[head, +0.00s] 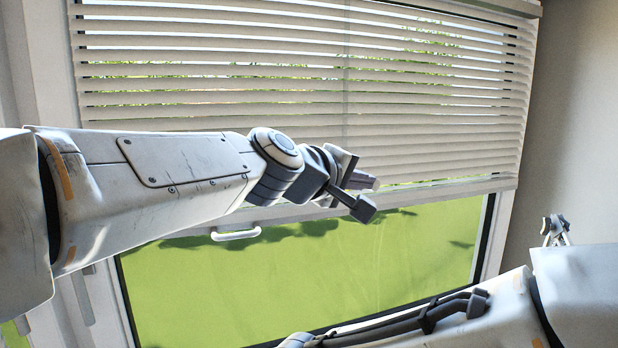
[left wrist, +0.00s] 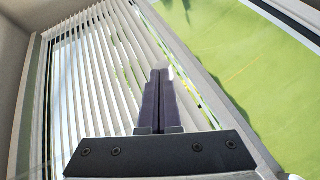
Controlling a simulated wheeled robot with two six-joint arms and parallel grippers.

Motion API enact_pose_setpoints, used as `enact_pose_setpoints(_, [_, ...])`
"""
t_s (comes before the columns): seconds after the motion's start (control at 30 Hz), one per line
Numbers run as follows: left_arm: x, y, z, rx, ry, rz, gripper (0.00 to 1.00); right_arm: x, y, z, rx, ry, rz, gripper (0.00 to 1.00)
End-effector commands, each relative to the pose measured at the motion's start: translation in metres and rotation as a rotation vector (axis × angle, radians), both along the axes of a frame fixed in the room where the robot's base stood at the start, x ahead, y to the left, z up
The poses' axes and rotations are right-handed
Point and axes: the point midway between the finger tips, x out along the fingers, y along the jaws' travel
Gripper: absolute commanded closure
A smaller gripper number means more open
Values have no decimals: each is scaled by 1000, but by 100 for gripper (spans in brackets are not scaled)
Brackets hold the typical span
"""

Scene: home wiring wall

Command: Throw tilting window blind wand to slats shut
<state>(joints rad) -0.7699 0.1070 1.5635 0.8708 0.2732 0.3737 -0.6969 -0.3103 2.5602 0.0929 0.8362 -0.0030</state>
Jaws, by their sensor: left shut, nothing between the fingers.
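The window blind (head: 430,120) hangs over the upper part of the window, with pale slats. Outdoor light and greenery show through gaps between them, so the slats are not fully shut. The slats (left wrist: 88,75) also show in the left wrist view. A thin vertical line (head: 345,70) crosses the slats in the head view; I cannot tell whether it is the wand. My left gripper (head: 374,182) is in front of the blind's lower part. In the left wrist view its dark fingers (left wrist: 160,85) are together and empty. My right gripper is not clearly in view.
A white handle (head: 236,234) sits below the blind's lower left part. Bare window glass (head: 300,270) with green outside fills the area below the blind. A plain wall (head: 575,130) stands at the right. My right arm crosses the lower right.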

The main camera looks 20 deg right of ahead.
Motion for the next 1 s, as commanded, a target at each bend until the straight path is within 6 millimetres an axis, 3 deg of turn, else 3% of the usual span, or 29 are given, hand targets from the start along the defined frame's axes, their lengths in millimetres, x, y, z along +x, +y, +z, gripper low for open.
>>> enact_pose_setpoints(0.5, [8,-28,1,0,2,15,100,0,0,14,0,0,2,50])
enact_pose_setpoints(1.0, [11,-35,0,1,0,15,100,0,0,16,0,0,3,50])
